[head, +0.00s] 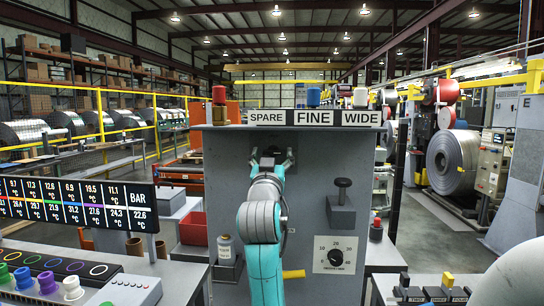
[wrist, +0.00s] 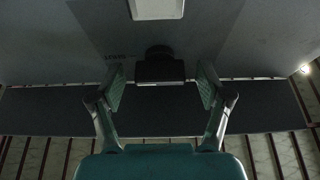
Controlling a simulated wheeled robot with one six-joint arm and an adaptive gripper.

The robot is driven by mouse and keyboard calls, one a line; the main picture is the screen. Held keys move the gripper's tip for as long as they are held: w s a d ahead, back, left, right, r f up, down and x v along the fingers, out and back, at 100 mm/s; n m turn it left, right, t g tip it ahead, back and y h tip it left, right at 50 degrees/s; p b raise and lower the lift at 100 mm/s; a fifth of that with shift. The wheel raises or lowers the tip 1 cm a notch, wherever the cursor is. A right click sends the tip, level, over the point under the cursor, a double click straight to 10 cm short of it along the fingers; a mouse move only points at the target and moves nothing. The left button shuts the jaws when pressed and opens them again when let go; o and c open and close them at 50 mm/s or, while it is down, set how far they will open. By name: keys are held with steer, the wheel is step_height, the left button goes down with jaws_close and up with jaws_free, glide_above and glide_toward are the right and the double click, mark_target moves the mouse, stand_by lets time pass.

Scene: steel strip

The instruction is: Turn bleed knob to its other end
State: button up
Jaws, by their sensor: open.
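My gripper (head: 272,160) is raised in front of the grey panel (head: 225,180) in the head view, below the SPARE and FINE labels. In the wrist view my gripper (wrist: 162,88) is open, with a padded finger on each side. A dark knob-like part (wrist: 160,71) lies between the fingers in that view, with a gap on both sides. A rounder dark piece shows just behind it. Small lettering (wrist: 120,57) beside it is too dim to read, so I cannot confirm it is the bleed knob. My arm and gripper hide that spot in the head view.
A black dial (head: 335,256) with a numbered scale sits lower right on the panel. A black plunger knob (head: 342,188) stands above it. A yellow handle (head: 293,274) is right of my arm. Coloured caps line the top. A display (head: 80,200) stands left.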

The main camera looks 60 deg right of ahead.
steer(key=c, duration=1.2)
steer(key=shift+o, duration=0.2)
steer(key=shift+n+t, duration=0.4)
steer(key=shift+n, duration=0.2)
steer(key=n+t+y, duration=0.1)
steer(key=n, duration=0.3)
steer(key=n+t+y, duration=0.1)
steer(key=n+y, duration=0.1)
steer(key=n, duration=0.1)
steer(key=n+t+y, duration=0.1)
steer(key=n+t, duration=0.1)
steer(key=n, duration=0.2)
steer(key=shift+s+r+n, duration=0.1)
steer(key=shift+s+n, duration=0.1)
steer(key=shift+n, duration=0.1)
steer(key=n+y, duration=0.1)
steer(key=n, duration=0.1)
steer(key=n+y, duration=0.1)
steer(key=n, duration=0.2)
steer(key=shift+r+y, duration=0.1)
steer(key=shift+y, duration=0.3)
steer(key=shift+n+y, duration=0.6)
steer(key=shift+n, duration=1.8)
